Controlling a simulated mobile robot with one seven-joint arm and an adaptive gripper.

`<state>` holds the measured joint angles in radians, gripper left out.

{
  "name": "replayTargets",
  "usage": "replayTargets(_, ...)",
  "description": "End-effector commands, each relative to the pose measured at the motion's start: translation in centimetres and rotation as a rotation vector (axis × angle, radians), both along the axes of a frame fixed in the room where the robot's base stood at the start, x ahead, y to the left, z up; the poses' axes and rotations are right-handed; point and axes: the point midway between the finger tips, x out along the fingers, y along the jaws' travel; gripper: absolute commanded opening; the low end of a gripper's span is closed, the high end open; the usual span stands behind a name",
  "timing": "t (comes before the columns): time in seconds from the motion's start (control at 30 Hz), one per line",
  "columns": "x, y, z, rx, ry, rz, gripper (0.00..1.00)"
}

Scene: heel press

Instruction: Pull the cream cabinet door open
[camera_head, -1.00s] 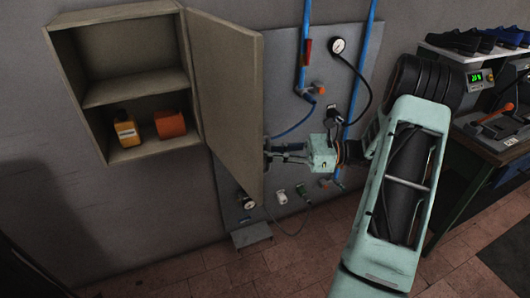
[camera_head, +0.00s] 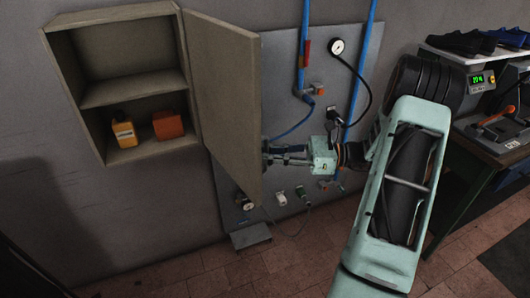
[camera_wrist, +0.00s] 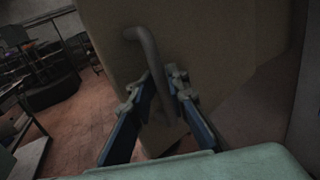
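The cream cabinet (camera_head: 126,11) hangs on the wall at the left, and its inside is in view. Its door (camera_head: 226,95) stands wide open, swung out towards me on its right side. My gripper (camera_head: 268,155) is at the door's outer face, near its free edge. In the wrist view, the curved bar handle (camera_wrist: 143,48) runs down the door (camera_wrist: 215,45) between the two fingers of my gripper (camera_wrist: 164,85). The fingers stand apart, with some gap showing beside the bar. The handle is hidden in the head view.
A yellow container (camera_head: 123,133) and an orange item (camera_head: 168,125) stand on the cabinet's lower shelf. A grey panel (camera_head: 285,75) with blue pipes (camera_head: 304,45) and a gauge (camera_head: 337,46) is behind the door. A workbench (camera_head: 477,152) stands at the right.

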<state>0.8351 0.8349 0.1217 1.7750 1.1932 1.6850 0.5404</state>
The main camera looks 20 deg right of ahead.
Motion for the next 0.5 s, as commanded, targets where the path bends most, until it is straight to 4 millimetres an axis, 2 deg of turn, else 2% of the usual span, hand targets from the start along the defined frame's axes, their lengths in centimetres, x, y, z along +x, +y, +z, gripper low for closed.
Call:
replayTargets(0.1, 0.1, 0.1, 0.1, 0.001, -0.004, 0.0, 0.26)
replayTargets(0.37, 0.2, 0.1, 0.3, 0.001, -0.008, 0.0, 0.26)
replayTargets(0.5, -0.2, -1.1, 0.3, 0.002, -0.009, -0.002, 0.26)
